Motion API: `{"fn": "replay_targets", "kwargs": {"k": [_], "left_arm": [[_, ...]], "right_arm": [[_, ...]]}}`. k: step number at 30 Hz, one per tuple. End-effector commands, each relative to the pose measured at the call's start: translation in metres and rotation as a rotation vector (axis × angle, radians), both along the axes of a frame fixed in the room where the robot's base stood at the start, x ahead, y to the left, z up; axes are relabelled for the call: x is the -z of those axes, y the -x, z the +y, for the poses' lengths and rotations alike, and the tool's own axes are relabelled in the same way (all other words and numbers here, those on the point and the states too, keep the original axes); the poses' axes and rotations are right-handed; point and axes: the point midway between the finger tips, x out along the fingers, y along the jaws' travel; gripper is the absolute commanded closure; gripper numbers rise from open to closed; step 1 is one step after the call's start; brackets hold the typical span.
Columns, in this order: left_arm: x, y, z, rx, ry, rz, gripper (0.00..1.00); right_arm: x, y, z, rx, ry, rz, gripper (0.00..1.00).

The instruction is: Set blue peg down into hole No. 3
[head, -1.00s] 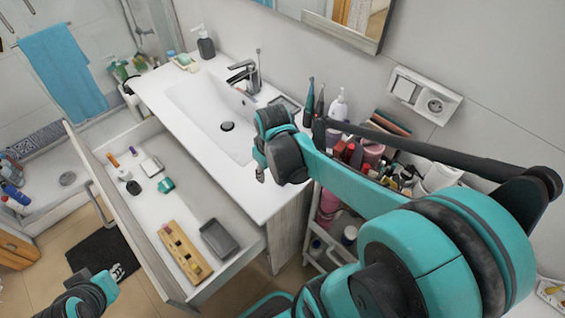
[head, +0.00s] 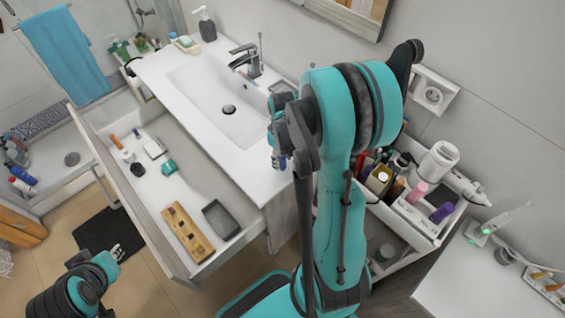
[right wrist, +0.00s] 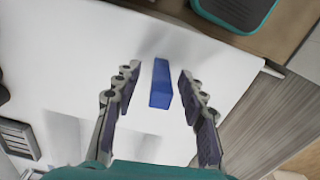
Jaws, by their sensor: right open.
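The blue peg (right wrist: 160,84) shows in the right wrist view over the white washbasin counter (right wrist: 70,75), between the fingers of my right gripper (right wrist: 157,82). The fingers are open, with a gap on each side of the peg. In the head view my right gripper (head: 278,160) is by the counter's right edge, mostly hidden by my arm. A wooden block (head: 188,234) with holes lies in the open drawer; its hole numbers are too small to read.
The open drawer (head: 125,205) also holds a grey tray (head: 221,220) and small items. A cart (head: 415,222) full of cosmetics stands right of the counter. A faucet (head: 246,60) rises behind the basin (head: 215,95). The drawer's middle has free room.

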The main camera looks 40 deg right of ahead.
Motion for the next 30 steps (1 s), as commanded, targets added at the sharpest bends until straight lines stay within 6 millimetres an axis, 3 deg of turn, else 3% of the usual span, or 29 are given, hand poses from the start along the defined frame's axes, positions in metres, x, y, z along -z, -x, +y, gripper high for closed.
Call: {"fn": "replay_targets", "kwargs": {"k": [7, 12, 23, 30], "left_arm": [[0.0, 0.0, 0.0, 0.0, 0.0, 0.0, 0.78], [0.0, 0.0, 0.0, 0.0, 0.0, 0.0, 0.78], [0.0, 0.0, 0.0, 0.0, 0.0, 0.0, 0.78], [-0.007, 0.0, 0.0, 0.0, 0.0, 0.0, 0.78]], "right_arm": [[0.002, 0.0, 0.0, 0.0, 0.0, 0.0, 0.59], [0.002, 0.0, 0.0, 0.0, 0.0, 0.0, 1.0], [0.001, 0.0, 0.0, 0.0, 0.0, 0.0, 1.0], [-0.017, 0.0, 0.0, 0.0, 0.0, 0.0, 1.0]]}}
